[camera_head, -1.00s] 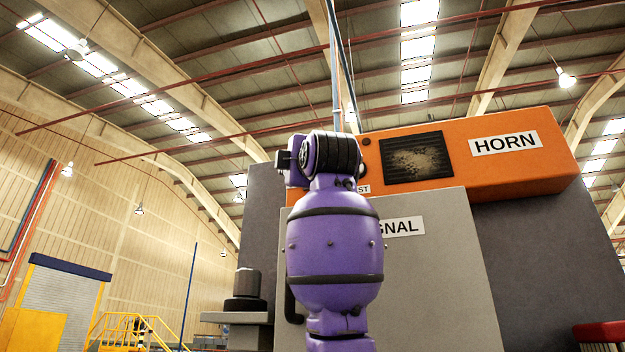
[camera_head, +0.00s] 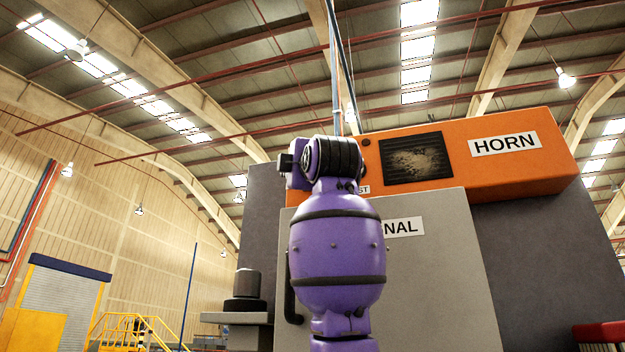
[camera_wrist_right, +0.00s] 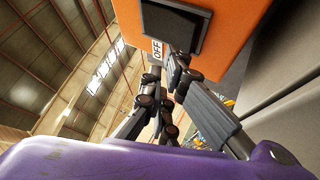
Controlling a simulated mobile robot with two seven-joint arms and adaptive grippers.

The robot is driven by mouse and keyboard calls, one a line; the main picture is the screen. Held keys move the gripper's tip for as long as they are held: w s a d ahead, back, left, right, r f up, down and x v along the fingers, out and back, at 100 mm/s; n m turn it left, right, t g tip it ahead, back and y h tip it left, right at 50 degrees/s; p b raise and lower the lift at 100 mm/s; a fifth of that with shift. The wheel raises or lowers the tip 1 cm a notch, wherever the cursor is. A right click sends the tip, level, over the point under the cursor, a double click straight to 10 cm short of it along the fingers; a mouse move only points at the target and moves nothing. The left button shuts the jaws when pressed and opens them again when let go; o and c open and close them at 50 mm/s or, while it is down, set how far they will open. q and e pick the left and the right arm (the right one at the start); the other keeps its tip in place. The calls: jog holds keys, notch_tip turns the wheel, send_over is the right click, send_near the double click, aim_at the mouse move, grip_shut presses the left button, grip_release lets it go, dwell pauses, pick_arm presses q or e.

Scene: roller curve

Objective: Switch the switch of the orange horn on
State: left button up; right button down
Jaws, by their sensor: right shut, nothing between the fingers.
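The orange horn (camera_head: 460,180) is a long box with a dark grille (camera_head: 412,158) and a white HORN label (camera_head: 505,144). In the right wrist view the horn's orange face (camera_wrist_right: 220,40) shows the dark grille (camera_wrist_right: 172,28) and a white OFF label (camera_wrist_right: 157,48). My right gripper (camera_wrist_right: 172,75) is shut and empty, its fingertips just below the OFF label. I cannot tell whether they touch the horn. I cannot make out the switch; the fingers or my purple arm may hide it. In the head view my arm covers the horn's left end. My left gripper is not in view.
A grey cabinet (camera_head: 430,280) with a partly hidden label ending in NAL (camera_head: 405,227) stands below the horn. A dark small round part (camera_head: 366,142) sits left of the grille. A dark cylinder on a ledge (camera_head: 247,283) is at left. Open hall lies further left.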

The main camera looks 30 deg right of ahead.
jog(key=shift+d, duration=0.1)
dwell(0.6)
jog(key=shift+w+d+f, duration=0.1)
jog(key=shift+w+d, duration=0.15)
jog(key=shift+w, duration=0.05)
jog(key=shift+w+d, duration=0.25)
jog(key=shift+d, duration=0.05)
dwell(0.8)
jog(key=shift+s+a, duration=0.6)
jog(key=shift+a, duration=0.1)
jog(key=shift+s+a+r, duration=0.2)
jog(key=shift+s+a, duration=0.6)
jog(key=shift+a, duration=0.15)
jog(key=shift+s+a+r, duration=0.2)
jog(key=shift+s+a, duration=0.6)
jog(key=shift+a, duration=0.15)
